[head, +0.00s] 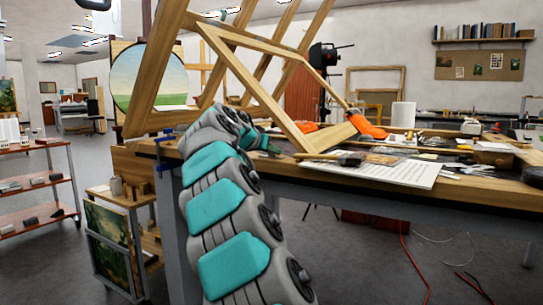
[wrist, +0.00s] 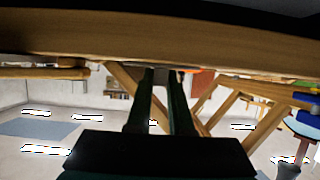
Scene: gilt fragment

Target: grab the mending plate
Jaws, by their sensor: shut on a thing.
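My gripper (wrist: 163,76) shows in the wrist view as two long dark fingers reaching to a wooden bar. A small grey piece, seemingly the mending plate (wrist: 161,78), sits between the fingertips, and the gripper is shut on it. The piece is close to the bar's edge; I cannot tell if it touches the wood. In the head view my gripper (head: 270,149) is low over the workbench, by the wooden frame, partly hidden by my arm. The plate cannot be made out there.
The large wooden frame (head: 258,85) leans over the workbench (head: 430,190), close around my gripper. An orange-handled tool (head: 367,127), a printed sheet (head: 385,174) and small items lie to the right.

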